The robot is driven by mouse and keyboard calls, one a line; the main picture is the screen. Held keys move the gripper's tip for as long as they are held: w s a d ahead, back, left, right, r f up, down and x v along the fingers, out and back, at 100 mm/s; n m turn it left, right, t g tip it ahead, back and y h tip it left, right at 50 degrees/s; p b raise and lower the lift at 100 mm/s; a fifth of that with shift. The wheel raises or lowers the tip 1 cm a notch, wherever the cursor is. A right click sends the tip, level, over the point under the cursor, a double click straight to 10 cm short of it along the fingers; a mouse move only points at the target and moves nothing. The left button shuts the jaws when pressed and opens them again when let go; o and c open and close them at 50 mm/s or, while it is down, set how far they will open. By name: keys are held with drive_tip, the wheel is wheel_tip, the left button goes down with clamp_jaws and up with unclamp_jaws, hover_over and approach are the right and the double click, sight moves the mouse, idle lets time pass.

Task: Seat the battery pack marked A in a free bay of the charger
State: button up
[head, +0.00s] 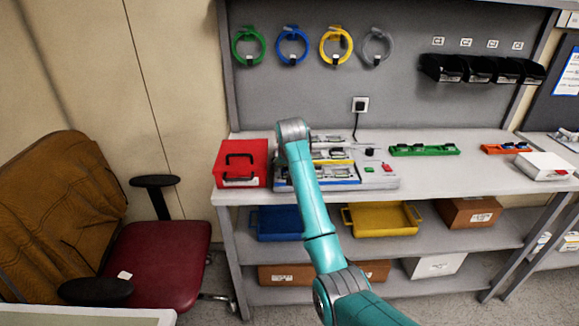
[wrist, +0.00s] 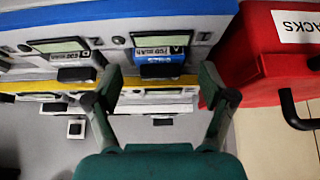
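In the wrist view, a blue-and-white pack label (wrist: 160,52) reads something like "150 mAh", with a dark-on-white letter beside it that looks like A. It sits in the grey unit just beyond my fingertips. In the head view, the grey units with blue and yellow strips (head: 350,181) stand on the bench, partly hidden by my arm. I cannot tell which part is the charger or which bays are free.
A red box (head: 231,160) stands close to the left of the units; it also shows in the wrist view (wrist: 270,75). A green rack (head: 424,150), an orange rack (head: 505,148) and a white box (head: 546,167) are farther right. The bench front right of the units is clear.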

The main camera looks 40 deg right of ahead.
drive_tip(key=v, duration=1.2)
drive_tip(key=shift+f, duration=0.15)
idle(0.3)
